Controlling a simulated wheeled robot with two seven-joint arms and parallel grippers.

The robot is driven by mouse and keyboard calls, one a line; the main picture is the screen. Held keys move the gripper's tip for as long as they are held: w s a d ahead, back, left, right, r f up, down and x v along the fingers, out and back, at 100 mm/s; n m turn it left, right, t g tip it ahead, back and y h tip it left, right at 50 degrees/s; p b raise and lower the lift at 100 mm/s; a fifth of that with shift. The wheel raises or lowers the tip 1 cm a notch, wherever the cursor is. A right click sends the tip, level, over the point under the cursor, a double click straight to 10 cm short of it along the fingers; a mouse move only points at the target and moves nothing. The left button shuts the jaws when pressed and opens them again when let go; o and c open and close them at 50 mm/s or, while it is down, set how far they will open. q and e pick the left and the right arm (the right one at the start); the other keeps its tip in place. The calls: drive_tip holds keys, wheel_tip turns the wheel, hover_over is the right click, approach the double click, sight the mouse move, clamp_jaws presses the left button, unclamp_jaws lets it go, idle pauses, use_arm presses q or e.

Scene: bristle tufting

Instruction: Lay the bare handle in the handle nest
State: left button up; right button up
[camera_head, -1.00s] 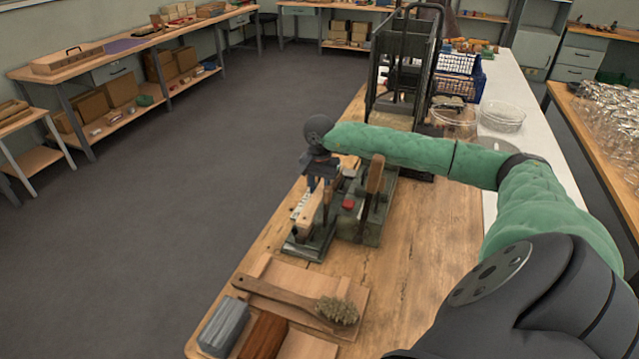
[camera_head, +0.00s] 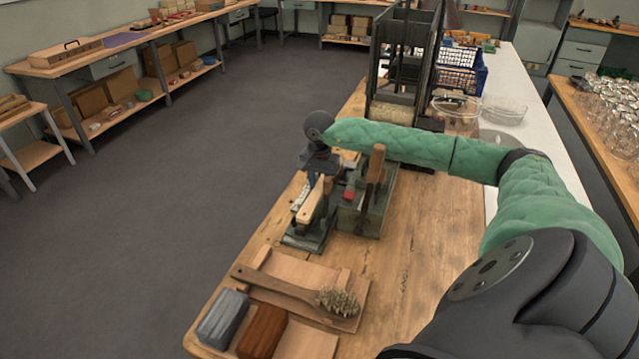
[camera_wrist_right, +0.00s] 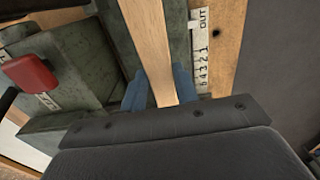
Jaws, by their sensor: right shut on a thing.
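The bare handle (camera_head: 312,202) is a plain pale wooden bar. My right gripper (camera_head: 322,181) is shut on it and holds it over the grey-green metal fixture (camera_head: 306,241) on the bench, which seems to carry the handle nest. In the right wrist view the handle (camera_wrist_right: 148,40) runs between the two blue fingers (camera_wrist_right: 155,90), with green metal on the left and a white numbered scale marked OUT on the right. I cannot tell whether the handle touches the nest, as the gripper and handle hide it. My left gripper is out of view.
A machine with a wooden lever (camera_head: 376,165) and red part (camera_head: 349,194) stands right beside the fixture. In front, a bristled brush (camera_head: 280,287) lies on a wooden board, near a grey block (camera_head: 223,318) and a brown block (camera_head: 262,332). Bench right of the machine is clear (camera_head: 430,225).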

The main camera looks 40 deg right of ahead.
idle(0.3)
drive_tip(key=shift+b, duration=0.8)
idle(1.2)
drive_tip(key=shift+f+b, duration=0.7)
idle(0.6)
drive_tip(key=shift+b, duration=0.35)
idle(0.5)
drive_tip(key=shift+f+b, duration=0.4)
drive_tip(key=shift+f, duration=0.05)
idle(0.8)
drive_tip(key=o, duration=1.5)
drive_tip(key=shift+r, duration=0.2)
drive_tip(key=shift+r+p, duration=0.9)
drive_tip(key=shift+r, duration=2.45)
